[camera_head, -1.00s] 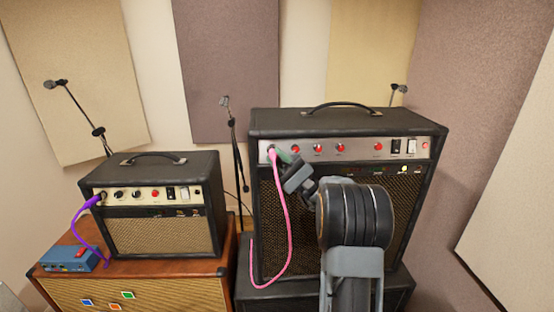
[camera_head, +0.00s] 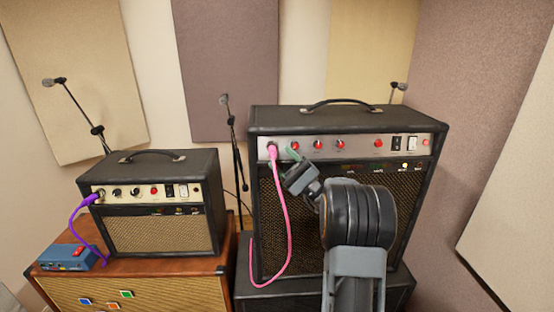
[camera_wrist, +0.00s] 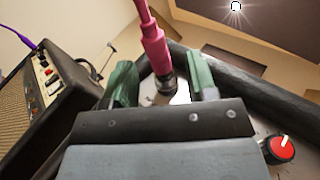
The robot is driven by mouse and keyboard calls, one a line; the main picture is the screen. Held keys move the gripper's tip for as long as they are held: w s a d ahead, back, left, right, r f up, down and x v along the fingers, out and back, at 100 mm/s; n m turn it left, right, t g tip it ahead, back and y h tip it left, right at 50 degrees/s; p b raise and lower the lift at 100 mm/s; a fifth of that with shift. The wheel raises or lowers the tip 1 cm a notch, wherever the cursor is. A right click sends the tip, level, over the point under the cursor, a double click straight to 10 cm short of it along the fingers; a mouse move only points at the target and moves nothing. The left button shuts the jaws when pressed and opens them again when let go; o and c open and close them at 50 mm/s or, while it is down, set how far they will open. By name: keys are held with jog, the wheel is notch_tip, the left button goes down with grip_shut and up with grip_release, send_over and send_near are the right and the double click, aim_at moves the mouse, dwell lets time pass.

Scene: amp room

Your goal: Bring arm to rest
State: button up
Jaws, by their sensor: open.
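My gripper (camera_head: 291,157) is at the front panel of the large black amp (camera_head: 345,121), just right of the pink plug (camera_head: 272,153). In the wrist view, the green fingertips (camera_wrist: 160,84) are spread apart. The pink plug (camera_wrist: 154,42) with its dark metal end shows in the gap between them, and I cannot tell if either finger touches it. The plug sits at the jack at the panel's left end, and its pink cable (camera_head: 287,226) hangs down the amp's front. My arm is extended in front of the amp's right half.
The small amp (camera_head: 160,205) with a purple cable (camera_head: 76,217) stands on a brown cabinet (camera_head: 150,292) at left, beside a blue pedal box (camera_head: 68,257). A microphone stand (camera_head: 235,150) stands behind, between the amps. Red knobs (camera_wrist: 279,149) line the large amp's panel.

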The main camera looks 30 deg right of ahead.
jog(key=shift+b+v, duration=2.5)
jog(key=shift+b, duration=0.4)
